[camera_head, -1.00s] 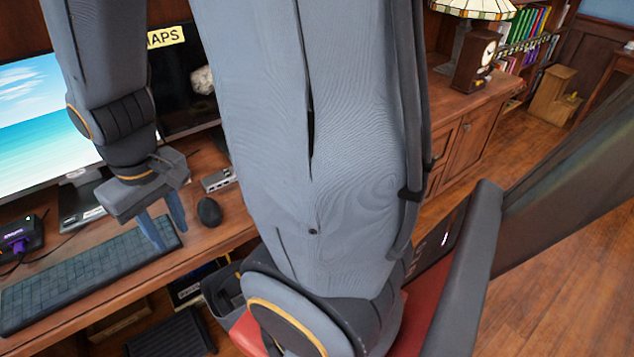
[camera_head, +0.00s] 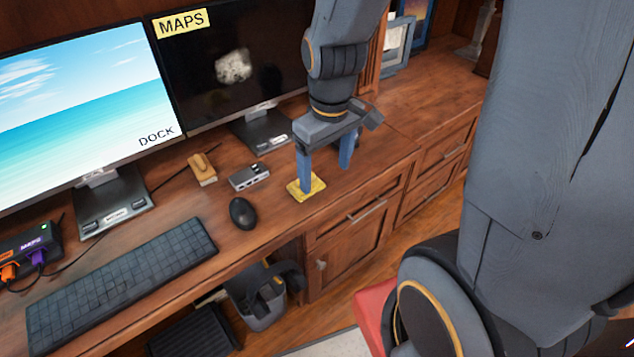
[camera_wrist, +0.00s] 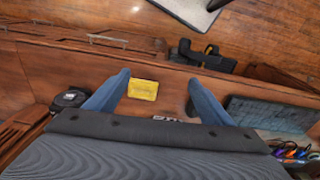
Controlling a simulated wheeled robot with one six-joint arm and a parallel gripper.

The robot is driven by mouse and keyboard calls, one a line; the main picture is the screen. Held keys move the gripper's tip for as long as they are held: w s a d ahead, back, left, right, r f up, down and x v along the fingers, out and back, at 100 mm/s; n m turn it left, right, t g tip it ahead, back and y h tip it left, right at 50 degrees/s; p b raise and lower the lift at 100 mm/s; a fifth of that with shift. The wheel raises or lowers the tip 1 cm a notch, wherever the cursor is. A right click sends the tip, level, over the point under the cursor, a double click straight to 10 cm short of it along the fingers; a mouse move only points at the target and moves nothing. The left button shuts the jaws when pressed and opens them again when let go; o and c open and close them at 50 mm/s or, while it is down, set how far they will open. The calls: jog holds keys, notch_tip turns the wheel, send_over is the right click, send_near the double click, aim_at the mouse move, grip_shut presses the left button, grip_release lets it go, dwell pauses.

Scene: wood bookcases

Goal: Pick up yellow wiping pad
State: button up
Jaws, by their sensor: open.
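The yellow wiping pad (camera_head: 317,186) lies flat on the wooden desk, right of the small grey hub and close to the desk's front edge. My gripper (camera_head: 325,178) is over the desk, pointing down, with its two blue fingers apart and nothing between them. In the head view the left finger overlaps and partly hides the pad; I cannot tell the height of its tip. In the wrist view the pad (camera_wrist: 143,89) shows whole, between the lines of the two fingers (camera_wrist: 160,82) and nearer the left one.
A black mouse (camera_head: 242,213), the grey hub (camera_head: 249,177), a small wooden item (camera_head: 202,168) and a keyboard (camera_head: 120,285) lie left of the pad. Two monitors (camera_head: 235,70) stand behind. A grey bin (camera_head: 262,305) is below the desk edge. The desk to the right is clear.

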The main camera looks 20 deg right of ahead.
jog(key=w+f+n, duration=0.2)
jog(key=w+n, duration=0.2)
jog(key=n, duration=0.1)
jog(key=w+f+n, duration=0.3)
jog(key=w+n, duration=0.1)
jog(key=n, duration=0.2)
jog(key=w+f+n+g+p, duration=0.1)
jog(key=w+f+n, duration=0.2)
jog(key=n, duration=0.3)
jog(key=shift+w+a+f, duration=0.1)
jog(key=shift+w+a, duration=0.05)
jog(key=shift+w, duration=0.3)
jog(key=shift+w+a+f, duration=0.1)
jog(key=shift+w+a, duration=0.05)
jog(key=shift+w, duration=0.3)
notch_tip(320, 180, down, 2)
jog(key=shift+p, duration=0.3)
jog(key=shift+w+f+p, duration=0.25)
jog(key=shift+f+p, duration=0.3)
jog(key=shift+f, duration=0.95)
jog(key=shift+w+f+p, duration=0.2)
jog(key=shift+f+p, duration=0.35)
jog(key=shift+f, duration=0.95)
jog(key=shift+c, duration=0.4)
jog(key=c, duration=1.1)
jog(key=shift+r, duration=0.15)
jog(key=shift+c, duration=0.2)
notch_tip(320, 180, up, 10)
jog(key=b, duration=0.2)
jog(key=shift+b, duration=0.3)
